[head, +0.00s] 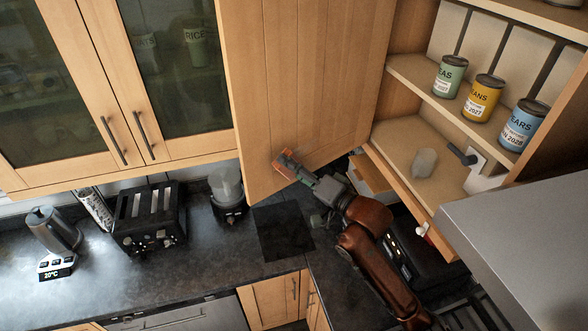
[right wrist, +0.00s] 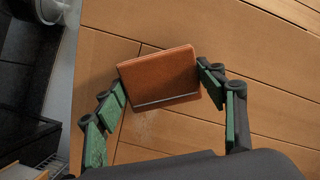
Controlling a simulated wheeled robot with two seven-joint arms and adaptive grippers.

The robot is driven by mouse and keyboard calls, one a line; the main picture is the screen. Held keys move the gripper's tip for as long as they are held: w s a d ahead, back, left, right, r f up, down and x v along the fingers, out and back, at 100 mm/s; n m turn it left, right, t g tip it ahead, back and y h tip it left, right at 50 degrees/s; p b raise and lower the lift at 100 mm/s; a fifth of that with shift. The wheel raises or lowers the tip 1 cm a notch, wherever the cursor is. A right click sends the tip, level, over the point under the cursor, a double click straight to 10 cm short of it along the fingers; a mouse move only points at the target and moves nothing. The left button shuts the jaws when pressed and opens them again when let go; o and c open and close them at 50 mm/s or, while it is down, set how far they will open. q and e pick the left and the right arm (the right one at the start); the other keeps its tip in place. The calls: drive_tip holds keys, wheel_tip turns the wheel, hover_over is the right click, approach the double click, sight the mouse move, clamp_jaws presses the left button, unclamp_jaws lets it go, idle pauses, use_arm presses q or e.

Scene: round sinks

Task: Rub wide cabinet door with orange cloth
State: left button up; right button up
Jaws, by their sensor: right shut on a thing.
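The wide cabinet door (head: 303,75) is a plain wooden panel that stands swung open in the middle of the head view. It also fills much of the right wrist view (right wrist: 255,55). My right gripper (head: 293,168) is at the lower part of this door and shut on the orange cloth (head: 284,162). In the right wrist view the cloth (right wrist: 160,78) is a folded, block-like orange-brown piece between the green fingers (right wrist: 165,92). It lies at the door's face; firm contact cannot be told. Faint pale specks show on the wood below it. My left gripper is out of view.
The open cabinet at right holds several cans, including a green can (head: 450,76) and a yellow can (head: 481,97). A glass-door cabinet (head: 120,80) hangs at left. A toaster (head: 150,218), kettle (head: 52,232) and blender-like appliance (head: 228,195) stand on the dark counter. A grey hood (head: 520,235) is at right.

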sight(310, 145)
drive_tip(key=shift+x, duration=1)
idle(0.3)
drive_tip(key=shift+w+d, duration=1.2)
drive_tip(key=shift+d, duration=0.3)
drive_tip(key=shift+w+d, duration=1.85)
drive_tip(key=shift+d, duration=0.15)
drive_tip(key=shift+w+d, duration=1.85)
drive_tip(key=shift+d, duration=0.15)
drive_tip(key=shift+r, duration=0.1)
drive_tip(key=shift+a, duration=0.15)
drive_tip(key=shift+s+a, duration=0.25)
drive_tip(key=shift+a, duration=0.2)
drive_tip(key=shift+s+a, duration=0.8)
drive_tip(key=shift+a, duration=0.1)
drive_tip(key=s+a, duration=0.6)
drive_tip(key=a, duration=0.3)
